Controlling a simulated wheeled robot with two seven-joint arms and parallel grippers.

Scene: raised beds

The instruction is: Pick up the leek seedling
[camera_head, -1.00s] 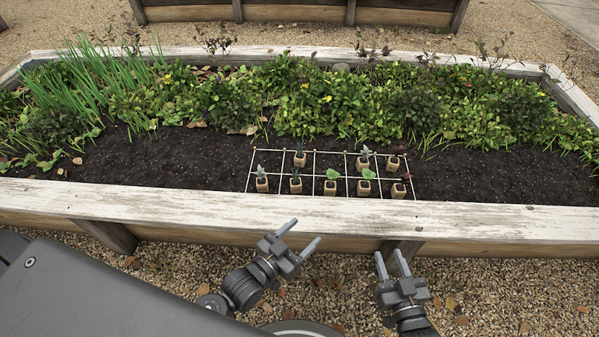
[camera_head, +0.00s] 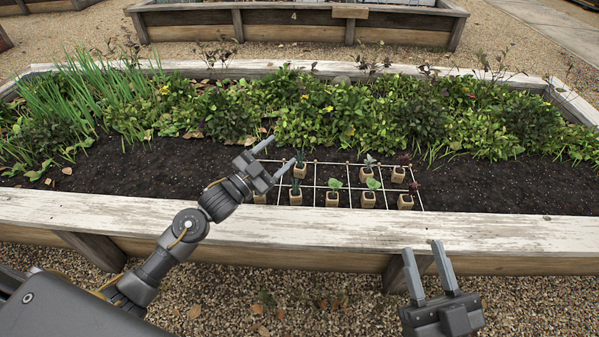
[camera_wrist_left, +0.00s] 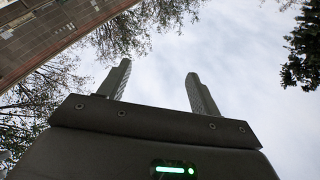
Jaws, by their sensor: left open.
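Two small pots hold dark, narrow upright leaves like leek: a front seedling (camera_head: 295,197) and a back seedling (camera_head: 299,172). I cannot tell for sure which is the leek seedling meant. Both stand in the string grid on the soil. My left gripper (camera_head: 282,155) is open above the grid's left part, its fingertips close to the back seedling in the picture; I see no contact. The left wrist view shows its fingers (camera_wrist_left: 160,82) apart with only sky between them. My right gripper (camera_head: 421,248) is open and empty, in front of the bed's front board.
Other potted seedlings (camera_head: 367,199) stand close by in the grid. One pot (camera_head: 259,198) is mostly hidden by my left gripper. The white front board (camera_head: 480,230) edges the bed. Dense plants (camera_head: 330,120) grow behind; bare soil (camera_head: 490,185) lies to the right.

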